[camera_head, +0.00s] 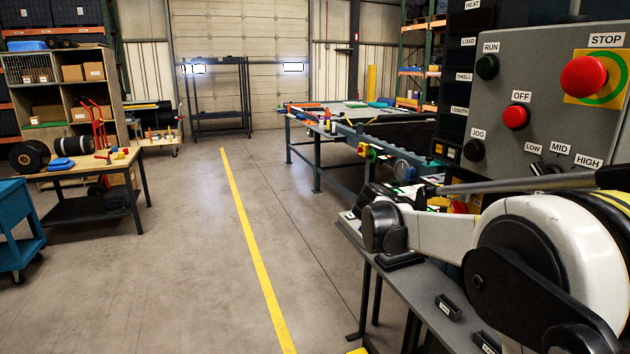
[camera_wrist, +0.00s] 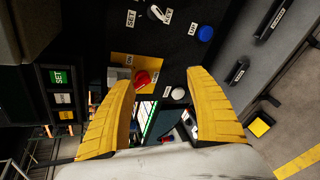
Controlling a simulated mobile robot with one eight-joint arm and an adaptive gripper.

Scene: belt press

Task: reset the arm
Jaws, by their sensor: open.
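My gripper (camera_wrist: 162,75) shows in the wrist view with its two yellow ribbed fingers spread wide apart. Nothing is held between them. Beyond the fingers is a dark control panel (camera_wrist: 178,58) with a red button (camera_wrist: 143,78) on a yellow plate, a white button (camera_wrist: 179,93) and a blue button (camera_wrist: 205,33). The red button appears close to the left fingertip; I cannot tell whether they touch. In the head view my white and black arm (camera_head: 545,245) is bent low at the right, in front of the grey panel. My fingers are not clearly visible there.
The grey panel (camera_head: 550,120) with red STOP button (camera_head: 583,77) stands close behind my arm. A grey ledge (camera_head: 440,300) runs below it. A long belt table (camera_head: 350,135) lies beyond. Open floor with a yellow line (camera_head: 245,230) spreads left, up to a workbench (camera_head: 85,170).

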